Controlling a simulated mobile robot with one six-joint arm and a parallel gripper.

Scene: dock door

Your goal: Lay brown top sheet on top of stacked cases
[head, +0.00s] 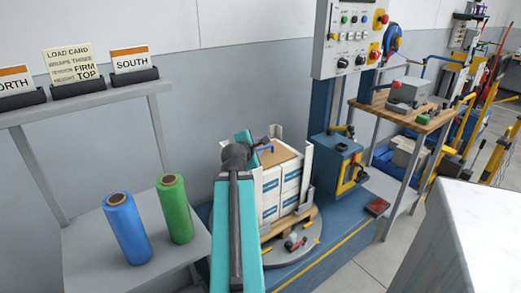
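The stacked cases (270,200) are white boxes with blue labels, standing on a wooden pallet on a round turntable. A brown sheet (284,154) shows flat at the top of the stack, between pale upright corner boards; its left part is hidden by my arm. I cannot tell whether it rests fully on the cases. A small blue piece (266,149) shows at the sheet's left part. My gripper is at the end of my teal arm, at the stack's upper left, beside this blue piece; its fingers are too small and hidden to read.
A blue roll (126,230) and a green roll (175,210) stand on the grey shelf at left, below the sign cards (76,63). A control panel (350,38) on a blue column rises right of the stack. A wooden-topped bench (415,118) stands farther right.

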